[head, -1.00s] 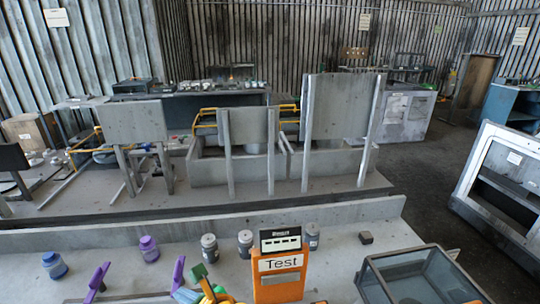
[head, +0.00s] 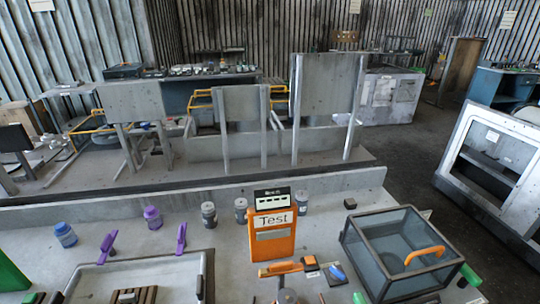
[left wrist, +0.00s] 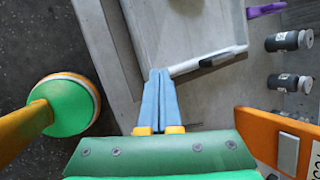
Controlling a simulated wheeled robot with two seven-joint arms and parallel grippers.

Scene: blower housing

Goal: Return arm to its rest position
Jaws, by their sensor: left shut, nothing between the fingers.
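My left gripper (left wrist: 160,100) is in the left wrist view with its two blue fingers together, shut and empty. The fingers point toward the grey bench and a light, low-walled tray. They do not hold or visibly touch anything. In the head view the left fingers are not seen; a green piece (head: 10,275) at the lower left edge may be part of my arm. My right gripper is in neither view.
An orange box marked Test (head: 272,240) stands on the bench, with a glass-sided case (head: 400,235) to its right. Upright panels (head: 325,90) stand beyond.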

